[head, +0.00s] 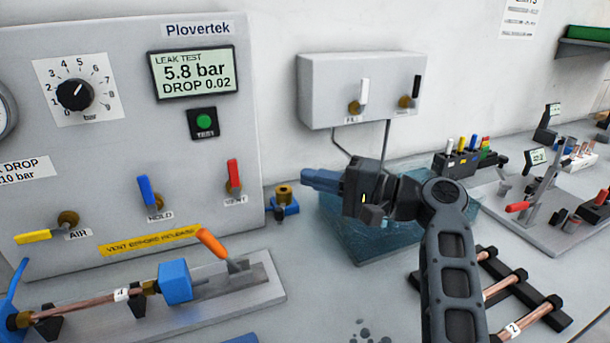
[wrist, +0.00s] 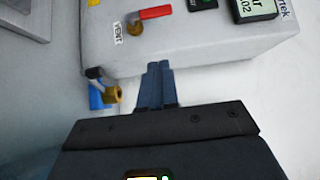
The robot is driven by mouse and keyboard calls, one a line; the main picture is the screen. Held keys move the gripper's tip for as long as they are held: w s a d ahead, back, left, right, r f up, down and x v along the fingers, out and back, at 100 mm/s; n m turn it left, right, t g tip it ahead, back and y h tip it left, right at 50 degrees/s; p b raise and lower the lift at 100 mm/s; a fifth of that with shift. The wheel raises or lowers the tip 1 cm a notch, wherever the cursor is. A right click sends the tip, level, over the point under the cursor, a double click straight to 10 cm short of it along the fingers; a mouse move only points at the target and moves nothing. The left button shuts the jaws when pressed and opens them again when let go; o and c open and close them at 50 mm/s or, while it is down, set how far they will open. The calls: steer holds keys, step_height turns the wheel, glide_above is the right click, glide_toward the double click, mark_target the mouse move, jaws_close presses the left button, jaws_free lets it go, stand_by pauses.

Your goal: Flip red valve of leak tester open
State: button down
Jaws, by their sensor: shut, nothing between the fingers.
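The leak tester (head: 110,150) is a grey panel at the left of the head view. Its red valve lever (head: 233,173), marked VENT, points up from a brass fitting. In the wrist view the red lever (wrist: 155,12) lies sideways near the top, the picture being turned. My gripper (head: 308,179) is right of the red lever in the head view, apart from it, with its fingers pointing left toward the panel. In the wrist view my blue-grey fingers (wrist: 158,70) are shut together and empty, close to the panel's side edge.
A blue HOLD lever (head: 149,191) stands left of the red one, and a yellow AIR lever (head: 34,237) lies lower left. A brass and blue fitting (head: 284,200) stands on the bench beside the panel. A water tank (head: 345,240) is below my gripper.

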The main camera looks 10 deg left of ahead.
mark_target(234, 180)
steer(key=s+p+x, duration=0.2)
steer(key=x, duration=0.8)
steer(key=shift+s+a+p, duration=0.25)
steer(key=shift+a+p, duration=0.15)
steer(key=shift+a, duration=0.15)
